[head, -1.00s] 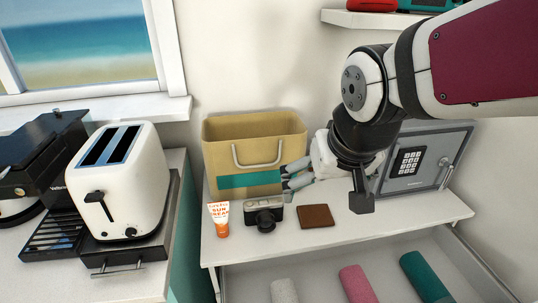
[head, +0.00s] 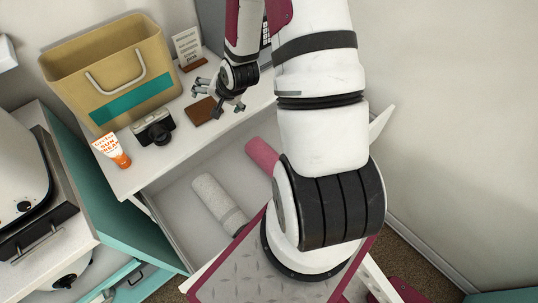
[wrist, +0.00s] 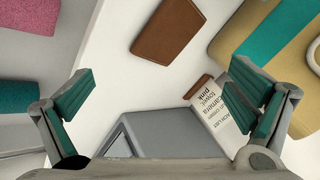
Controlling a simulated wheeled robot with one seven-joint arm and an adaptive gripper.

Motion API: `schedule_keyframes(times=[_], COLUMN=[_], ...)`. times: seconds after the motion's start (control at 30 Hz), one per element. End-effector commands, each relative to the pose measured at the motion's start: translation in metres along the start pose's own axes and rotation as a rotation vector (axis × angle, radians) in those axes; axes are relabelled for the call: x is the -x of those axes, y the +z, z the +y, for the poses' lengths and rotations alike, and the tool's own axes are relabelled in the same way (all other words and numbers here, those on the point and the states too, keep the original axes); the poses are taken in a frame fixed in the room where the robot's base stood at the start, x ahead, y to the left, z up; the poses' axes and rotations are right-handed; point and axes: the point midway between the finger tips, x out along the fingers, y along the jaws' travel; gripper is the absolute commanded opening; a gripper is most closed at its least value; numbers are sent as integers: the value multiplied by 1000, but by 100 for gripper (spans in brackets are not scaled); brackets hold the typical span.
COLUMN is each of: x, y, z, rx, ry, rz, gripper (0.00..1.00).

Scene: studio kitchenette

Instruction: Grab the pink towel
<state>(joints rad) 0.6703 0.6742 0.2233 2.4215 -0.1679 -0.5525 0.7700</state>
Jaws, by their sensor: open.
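The pink towel (head: 262,154) is rolled up in the open drawer below the white tabletop, partly covered by my arm in the head view. It also shows at the upper left of the wrist view (wrist: 32,35), cut off by the frame. My gripper (head: 217,100) is open and empty above the tabletop, near the brown wallet (head: 201,111). In the wrist view my gripper (wrist: 162,75) has its fingers wide apart, with the towel off to the left, outside them.
A pale grey towel (head: 217,202) lies in the drawer (head: 178,219); a teal towel (wrist: 15,98) shows in the wrist view. A camera (head: 155,130), sunscreen tube (head: 112,149), tan bag (head: 80,70), card (head: 187,45) and grey safe (wrist: 150,140) stand on the tabletop.

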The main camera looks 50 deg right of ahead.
Motion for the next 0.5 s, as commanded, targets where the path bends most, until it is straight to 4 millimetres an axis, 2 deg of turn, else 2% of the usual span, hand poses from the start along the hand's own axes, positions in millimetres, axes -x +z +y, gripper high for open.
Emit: schedule_keyframes(times=[0.03, 0.2, 0.5], x=[-10, -36, -62], y=[4, 16, 46], z=[16, 51, 112], rx=[-67, -289, -726], ry=[-7, -66, -177], rz=[-1, 27, 105], gripper=[99, 99, 99])
